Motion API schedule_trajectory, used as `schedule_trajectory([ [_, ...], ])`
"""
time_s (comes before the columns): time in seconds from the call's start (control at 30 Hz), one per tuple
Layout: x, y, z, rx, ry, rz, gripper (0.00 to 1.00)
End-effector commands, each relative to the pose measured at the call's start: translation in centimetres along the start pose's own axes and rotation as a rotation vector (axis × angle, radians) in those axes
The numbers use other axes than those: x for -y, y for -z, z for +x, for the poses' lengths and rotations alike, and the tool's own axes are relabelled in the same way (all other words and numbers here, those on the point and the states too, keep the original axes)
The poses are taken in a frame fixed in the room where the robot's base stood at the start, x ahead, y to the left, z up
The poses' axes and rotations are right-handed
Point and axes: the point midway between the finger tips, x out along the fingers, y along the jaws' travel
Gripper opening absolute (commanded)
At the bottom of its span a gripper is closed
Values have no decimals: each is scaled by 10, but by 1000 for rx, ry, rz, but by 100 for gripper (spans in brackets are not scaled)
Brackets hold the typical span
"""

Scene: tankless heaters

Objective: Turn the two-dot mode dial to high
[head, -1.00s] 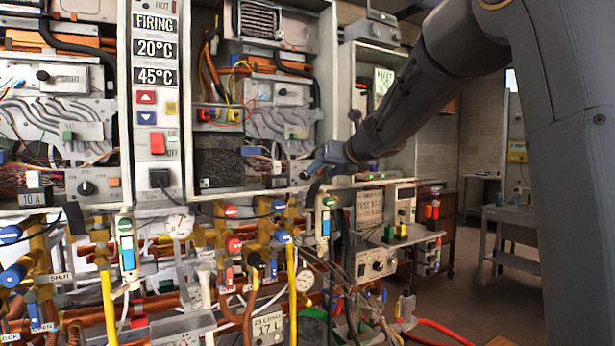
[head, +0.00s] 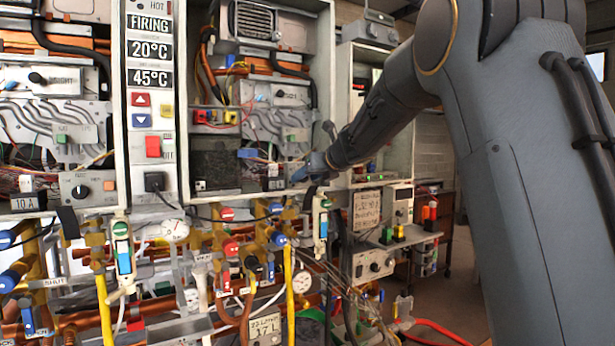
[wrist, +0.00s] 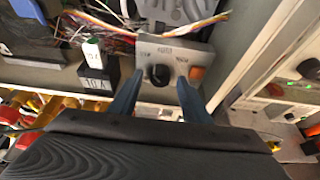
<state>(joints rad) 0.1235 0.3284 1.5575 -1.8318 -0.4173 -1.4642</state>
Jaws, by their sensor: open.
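A black mode dial (wrist: 160,75) sits on a grey panel (wrist: 145,59) in the wrist view, with small labels in an arc above it. The labels are too blurred to read surely, and I cannot make out the dial's pointer or any dots. My gripper (wrist: 158,90) is open, with one blue finger on each side of the dial. I cannot tell whether the fingers touch it. In the head view my gripper (head: 301,174) is at the lower right of the right-hand heater cabinet and hides the dial there.
An orange button (wrist: 197,73) is just right of the dial. A black 10 A block (wrist: 97,79) is on its left, with loose wires above. The cabinet's side wall (wrist: 250,50) stands close on the right. Another dial (head: 80,191) is on the left heater.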

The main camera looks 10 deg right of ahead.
Motion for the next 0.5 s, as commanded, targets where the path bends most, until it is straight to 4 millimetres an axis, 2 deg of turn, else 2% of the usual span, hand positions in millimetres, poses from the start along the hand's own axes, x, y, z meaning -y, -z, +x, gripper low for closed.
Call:
schedule_trajectory([
  [0.17, 0, 0, 0, 0, 0, 0, 43],
  [0.4, 0, 0, 0, 0, 0, 0, 3],
  [0.5, 0, 0, 0, 0, 0, 1, 2],
])
